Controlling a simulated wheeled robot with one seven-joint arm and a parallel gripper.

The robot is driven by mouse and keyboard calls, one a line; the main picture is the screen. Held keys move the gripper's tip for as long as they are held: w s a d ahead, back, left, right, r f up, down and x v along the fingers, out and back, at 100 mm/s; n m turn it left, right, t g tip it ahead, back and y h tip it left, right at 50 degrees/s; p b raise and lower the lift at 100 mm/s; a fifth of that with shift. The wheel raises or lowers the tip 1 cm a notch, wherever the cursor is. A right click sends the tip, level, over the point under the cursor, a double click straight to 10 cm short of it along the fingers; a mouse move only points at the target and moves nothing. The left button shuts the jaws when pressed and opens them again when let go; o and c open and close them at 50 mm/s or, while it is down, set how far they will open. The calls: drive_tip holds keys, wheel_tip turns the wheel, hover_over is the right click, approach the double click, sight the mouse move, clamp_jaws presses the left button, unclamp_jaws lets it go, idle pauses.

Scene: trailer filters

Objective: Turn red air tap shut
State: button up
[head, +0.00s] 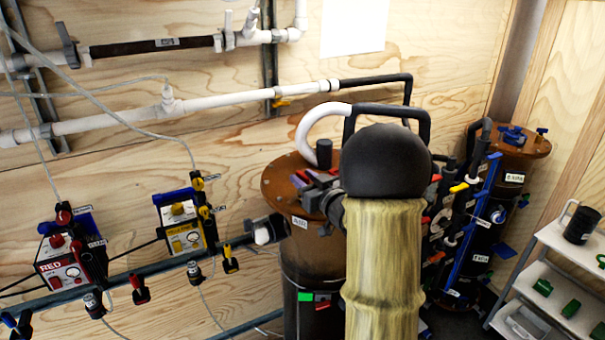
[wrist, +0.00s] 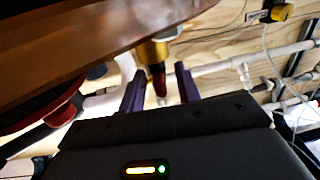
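A box labelled RED (head: 62,262) hangs on the wall at the left in the head view. A red tap-like handle (head: 140,290) hangs from the pipe beside it, and a red fitting (head: 64,213) sits above the box. My gripper (head: 300,182) is partly hidden by my arm, over the brown tank lid in the head view. In the wrist view my gripper (wrist: 160,88) has its two purple fingers apart.
The brown tank (head: 285,180) stands close to my gripper, and its lid edge (wrist: 100,50) looms in the wrist view. A yellow box (head: 185,225) with a yellow tap (head: 230,262) is left of it. A white shelf (head: 560,250) stands at right.

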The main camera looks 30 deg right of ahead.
drive_tip(key=shift+w+a, duration=0.1)
drive_tip(key=shift+w, duration=0.45)
drive_tip(key=shift+c, duration=0.4)
clamp_jaws()
